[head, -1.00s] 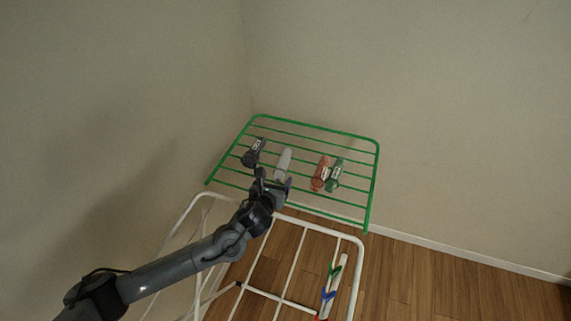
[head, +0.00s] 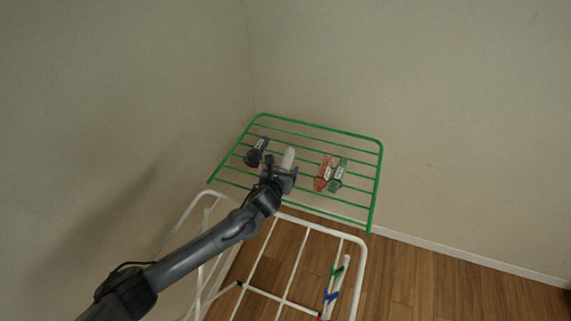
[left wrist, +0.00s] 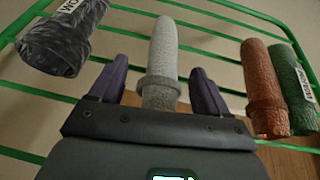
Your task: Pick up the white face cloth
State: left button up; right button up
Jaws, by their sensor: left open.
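The white face cloth (head: 288,158) is a rolled light-coloured cloth lying on the green wire shelf (head: 318,132). In the left wrist view the white cloth (left wrist: 163,58) stretches away from me, with its near end between my fingers. My left gripper (left wrist: 158,85) is open, with one finger on each side of the cloth and a small gap on both sides. In the head view my left gripper (head: 281,172) covers the near part of the cloth. My right gripper is not in view.
A dark rolled cloth (left wrist: 62,38) lies left of the white one. An orange roll (left wrist: 262,85) and a green roll (left wrist: 291,88) lie together on the right. A white rack (head: 318,228) stands below, in front of the green shelf. Walls are behind and left.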

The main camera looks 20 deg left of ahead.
pick_arm(q)
jog(key=shift+c, duration=0.2)
jog(key=c, duration=1)
jog(key=shift+c, duration=0.2)
jog(key=shift+r, duration=0.1)
